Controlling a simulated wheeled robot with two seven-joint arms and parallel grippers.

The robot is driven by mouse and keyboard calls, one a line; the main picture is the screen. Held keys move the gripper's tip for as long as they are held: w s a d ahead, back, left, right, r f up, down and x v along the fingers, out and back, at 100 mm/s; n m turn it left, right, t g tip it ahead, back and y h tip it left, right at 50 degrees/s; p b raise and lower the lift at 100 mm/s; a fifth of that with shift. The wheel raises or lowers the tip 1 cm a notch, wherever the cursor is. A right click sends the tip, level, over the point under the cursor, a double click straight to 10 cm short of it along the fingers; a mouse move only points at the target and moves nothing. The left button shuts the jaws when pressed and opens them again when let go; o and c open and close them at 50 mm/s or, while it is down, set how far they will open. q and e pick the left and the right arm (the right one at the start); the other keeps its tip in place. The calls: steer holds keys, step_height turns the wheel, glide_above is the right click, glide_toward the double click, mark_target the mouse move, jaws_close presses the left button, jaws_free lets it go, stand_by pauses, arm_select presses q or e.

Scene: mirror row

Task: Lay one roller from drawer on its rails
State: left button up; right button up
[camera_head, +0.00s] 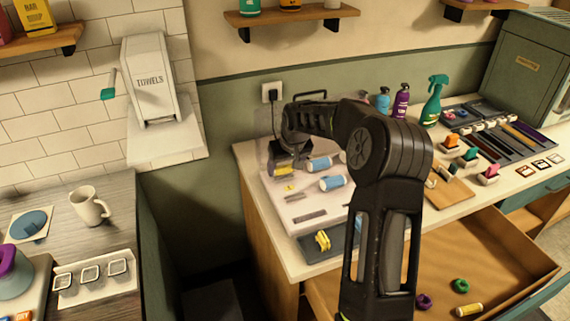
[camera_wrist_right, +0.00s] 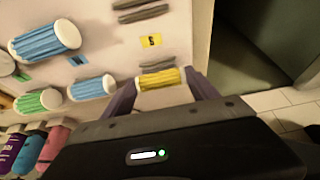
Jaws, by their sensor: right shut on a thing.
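My right gripper (camera_head: 287,168) reaches over the far left end of the white roller base. In the right wrist view its fingers (camera_wrist_right: 160,88) are shut on a small yellow roller (camera_wrist_right: 158,78) with pale ends. It also shows in the head view (camera_head: 284,171). The white base (camera_head: 285,206) carries dark slotted rails (camera_wrist_right: 142,12) and a yellow label (camera_wrist_right: 151,41). I cannot tell whether the held roller touches the base. Blue rollers (camera_head: 332,183) (camera_head: 319,163) lie on it. The open drawer (camera_head: 470,255) holds another yellow roller (camera_head: 468,309). My left gripper is out of view.
A green roller (camera_wrist_right: 40,102) lies beside the blue ones. Bottles, including a green spray bottle (camera_head: 432,101), stand at the back of the counter. A yellow clip (camera_head: 322,240) sits at the base's front. Green (camera_head: 460,286) and purple (camera_head: 424,301) rings lie in the drawer.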

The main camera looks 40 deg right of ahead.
steer(key=shift+f, duration=0.6)
steer(key=shift+f+b, duration=0.2)
steer(key=shift+b, duration=0.45)
stand_by(0.5)
stand_by(0.3)
steer(key=o, duration=1.4)
steer(key=shift+o, duration=0.7)
steer(key=shift+r, duration=0.1)
steer(key=shift+r+p, duration=2.15)
steer(key=shift+r, duration=1.3)
